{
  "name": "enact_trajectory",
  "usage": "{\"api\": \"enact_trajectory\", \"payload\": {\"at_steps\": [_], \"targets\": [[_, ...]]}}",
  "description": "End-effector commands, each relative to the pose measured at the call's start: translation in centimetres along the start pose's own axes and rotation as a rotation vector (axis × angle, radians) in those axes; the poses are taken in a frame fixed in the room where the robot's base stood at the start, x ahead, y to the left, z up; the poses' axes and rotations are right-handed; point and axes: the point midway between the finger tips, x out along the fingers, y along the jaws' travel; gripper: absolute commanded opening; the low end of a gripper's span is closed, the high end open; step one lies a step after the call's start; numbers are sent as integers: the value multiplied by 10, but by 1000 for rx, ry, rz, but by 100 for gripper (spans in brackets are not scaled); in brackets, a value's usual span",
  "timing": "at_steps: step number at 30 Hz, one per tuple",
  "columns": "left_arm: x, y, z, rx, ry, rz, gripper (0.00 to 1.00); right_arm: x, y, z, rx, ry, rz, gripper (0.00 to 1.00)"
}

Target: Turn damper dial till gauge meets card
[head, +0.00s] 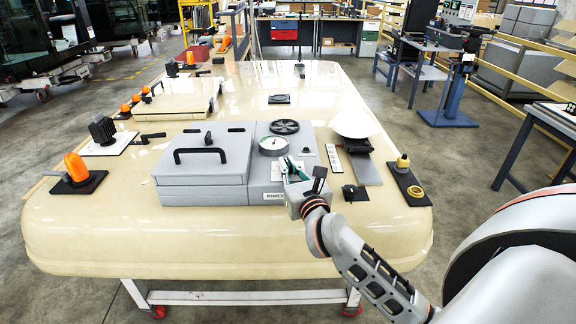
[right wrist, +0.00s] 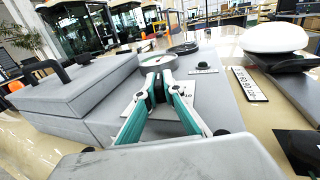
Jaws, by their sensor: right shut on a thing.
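The round gauge (head: 273,145) has a white face with green and red marks. It sits on the grey box right of the lidded part, and its needle is too small to read surely. My right gripper (head: 288,164) is just in front of the gauge. In the right wrist view its green fingers (right wrist: 158,64) close together on a small thing, seemingly the damper dial, which they hide. A white plate (right wrist: 187,118) lies under the fingers. A white card with printed figures (right wrist: 250,84) lies right of the box; it also shows in the head view (head: 334,158). My left gripper is out of view.
A grey lid with a black handle (head: 200,155) is left of the gauge. A black vent wheel (head: 285,127) is behind it. A white dome (head: 354,123) stands at the right. Orange beacons (head: 77,168) stand on the left of the cream trolley top (head: 300,230), whose front is clear.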

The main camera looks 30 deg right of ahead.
Motion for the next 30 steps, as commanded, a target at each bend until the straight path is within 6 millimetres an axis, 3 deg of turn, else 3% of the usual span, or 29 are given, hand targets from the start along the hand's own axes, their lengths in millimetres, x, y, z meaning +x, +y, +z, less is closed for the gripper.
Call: {"api": "enact_trajectory", "payload": {"at_steps": [3,6,19,23,30], "targets": [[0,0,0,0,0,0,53,0,0,-1,1,1,0,0],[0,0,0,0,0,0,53,0,0,-1,1,1,0,25],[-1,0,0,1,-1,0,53,-6,0,-1,0,1,0,25],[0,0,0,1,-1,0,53,-24,1,-1,0,2,1,25],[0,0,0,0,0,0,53,-74,1,-2,0,4,1,25]]}}
